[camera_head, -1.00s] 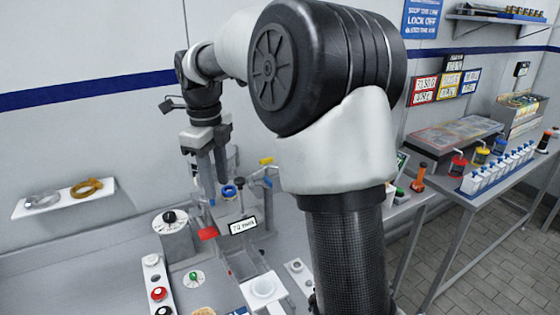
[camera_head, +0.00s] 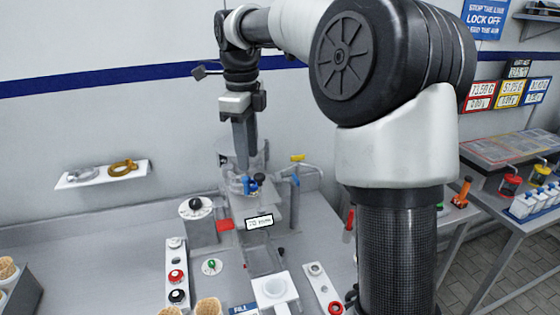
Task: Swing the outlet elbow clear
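A grey machine on the bench has a clear upright vessel (camera_head: 228,160), blue fittings (camera_head: 249,186) with a dark knob beside them, and a small display (camera_head: 259,222) on its front. A yellow-handled part (camera_head: 298,158) and a blue-tipped pipe (camera_head: 295,181) stand at its right. I cannot tell which part is the outlet elbow; it may be among these fittings. My gripper (camera_head: 245,158) points down just above the blue fittings, in front of the vessel. Its fingers overlap in this view, so their gap is hidden. I see nothing held, and contact with the machine is unclear.
A white cup holder (camera_head: 273,289) stands in front of the machine. A button panel (camera_head: 176,275), a drum with a black knob (camera_head: 197,208) and cones (camera_head: 208,306) are to the left. My arm covers the right middle.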

